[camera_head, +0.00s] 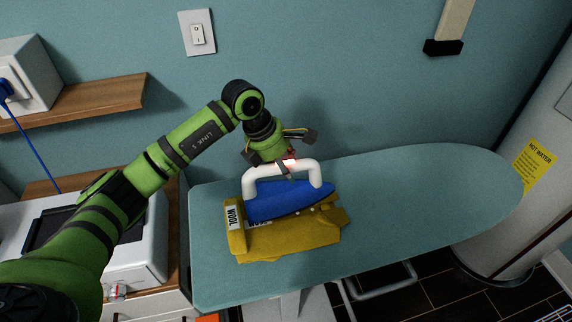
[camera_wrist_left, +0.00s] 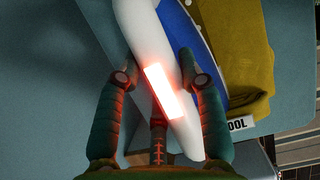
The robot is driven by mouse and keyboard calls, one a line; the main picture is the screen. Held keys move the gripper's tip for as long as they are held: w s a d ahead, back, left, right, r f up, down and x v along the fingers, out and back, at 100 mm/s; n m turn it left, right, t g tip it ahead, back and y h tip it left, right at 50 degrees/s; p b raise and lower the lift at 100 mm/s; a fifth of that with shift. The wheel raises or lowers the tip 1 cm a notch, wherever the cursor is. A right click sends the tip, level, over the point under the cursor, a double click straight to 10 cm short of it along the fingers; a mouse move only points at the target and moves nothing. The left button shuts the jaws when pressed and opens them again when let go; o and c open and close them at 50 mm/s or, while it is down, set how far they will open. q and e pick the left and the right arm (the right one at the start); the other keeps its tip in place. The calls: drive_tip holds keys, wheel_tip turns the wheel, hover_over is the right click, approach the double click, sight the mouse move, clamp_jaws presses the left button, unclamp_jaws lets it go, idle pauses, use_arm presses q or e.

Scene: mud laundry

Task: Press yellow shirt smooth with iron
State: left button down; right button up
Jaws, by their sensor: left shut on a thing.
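The yellow shirt (camera_head: 280,242) lies folded on the left half of the ironing board (camera_head: 430,200), with a white label reading WOOL at its left end. The blue iron (camera_head: 285,203) with a white handle (camera_head: 283,167) rests on or just over the shirt and covers its upper middle; I cannot tell if it touches. My left gripper (camera_head: 288,163) is shut on the iron's handle from above. In the left wrist view the fingers (camera_wrist_left: 162,85) flank the white handle, with the blue body and yellow shirt (camera_wrist_left: 245,55) beyond. My right gripper is not in view.
The board is bare to the right of the shirt. A wooden shelf (camera_head: 90,100) with a white box is on the left wall. A white appliance (camera_head: 140,250) stands left of the board. A white cylinder with a HOT WATER label (camera_head: 535,165) stands at the right.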

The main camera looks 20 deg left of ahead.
use_arm(q)
drive_tip(key=shift+w+r+p, duration=0.2)
drive_tip(key=shift+r+p, duration=0.9)
drive_tip(key=shift+r, duration=1.95)
